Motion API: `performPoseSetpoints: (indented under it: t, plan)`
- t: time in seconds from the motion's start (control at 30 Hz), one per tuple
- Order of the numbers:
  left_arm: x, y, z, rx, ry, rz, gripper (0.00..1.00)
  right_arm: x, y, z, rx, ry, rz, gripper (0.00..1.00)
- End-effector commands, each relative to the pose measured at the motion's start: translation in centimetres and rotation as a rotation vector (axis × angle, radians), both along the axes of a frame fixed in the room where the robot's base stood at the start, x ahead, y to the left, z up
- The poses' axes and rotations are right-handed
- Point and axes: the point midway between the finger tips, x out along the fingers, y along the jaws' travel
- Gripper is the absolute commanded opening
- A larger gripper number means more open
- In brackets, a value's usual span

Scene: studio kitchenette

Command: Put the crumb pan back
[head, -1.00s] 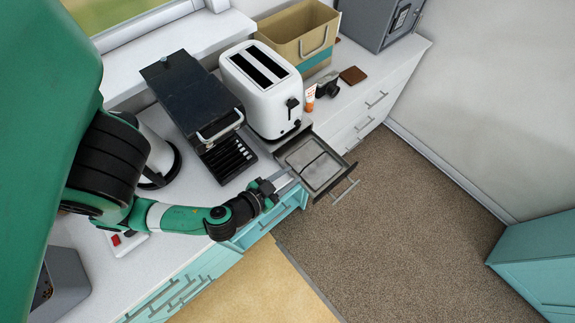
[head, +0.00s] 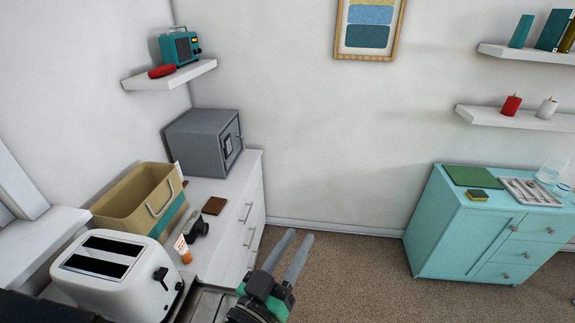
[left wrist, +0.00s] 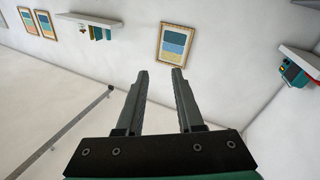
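The white toaster (head: 118,275) stands on the counter at the lower left of the head view. Part of the grey metal crumb pan (head: 207,304) shows beside it at the bottom edge; the rest is cut off by the frame and my left arm. My left gripper (head: 297,238) is raised to the right of the pan, with its two fingers apart and pointing up in the picture. In the left wrist view the gripper (left wrist: 160,72) is open with nothing between its fingers. My right gripper is not in view.
A tan and teal bin (head: 135,208), a camera (head: 196,226), an orange-and-white tube (head: 183,250) and a grey safe (head: 205,142) crowd the counter behind the toaster. The carpet (head: 345,275) is clear up to a teal cabinet (head: 475,235).

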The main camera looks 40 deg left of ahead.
Motion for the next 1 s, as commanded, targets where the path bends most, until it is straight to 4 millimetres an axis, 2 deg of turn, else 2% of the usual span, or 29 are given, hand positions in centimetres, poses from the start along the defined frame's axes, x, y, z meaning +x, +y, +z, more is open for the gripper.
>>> performPoseSetpoints:
  t: [0.03, 0.07, 0.1, 0.2, 0.3, 0.4, 0.43, 0.67, 0.77, 0.87, 1.0]
  plan:
    - [0.8, -0.6, 6.4, 0.018, -0.127, -0.038, 0.36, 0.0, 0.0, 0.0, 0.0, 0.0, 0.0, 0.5]
    - [0.8, -1.0, 9.9, 0.036, -0.198, -0.064, 0.36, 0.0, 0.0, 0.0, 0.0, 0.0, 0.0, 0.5]
    - [0.5, -1.6, 14.3, 0.067, -0.289, -0.094, 0.36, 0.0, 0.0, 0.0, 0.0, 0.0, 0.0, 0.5]
    - [-1.8, -2.7, 23.5, 0.151, -0.489, -0.144, 0.36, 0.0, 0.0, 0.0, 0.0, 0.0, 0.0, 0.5]
    - [-4.4, -3.5, 29.2, 0.221, -0.627, -0.169, 0.36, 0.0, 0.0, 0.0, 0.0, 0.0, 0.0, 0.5]
    - [-6.0, -4.0, 31.8, 0.26, -0.694, -0.179, 0.36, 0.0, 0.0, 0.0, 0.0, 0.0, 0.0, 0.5]
    - [-6.2, -4.0, 32.1, 0.265, -0.703, -0.181, 0.36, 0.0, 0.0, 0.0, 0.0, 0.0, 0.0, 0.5]
    - [-6.3, -4.1, 32.3, 0.269, -0.707, -0.182, 0.36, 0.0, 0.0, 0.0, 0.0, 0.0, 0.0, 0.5]
    - [-6.3, -4.1, 33.0, 0.268, -0.706, -0.182, 0.36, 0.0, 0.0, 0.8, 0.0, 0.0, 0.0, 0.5]
    - [-6.3, -4.1, 35.4, 0.267, -0.706, -0.182, 0.36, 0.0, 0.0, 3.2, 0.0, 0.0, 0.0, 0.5]
    - [-6.3, -4.1, 41.0, 0.267, -0.705, -0.182, 0.36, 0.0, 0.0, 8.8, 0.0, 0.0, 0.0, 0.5]
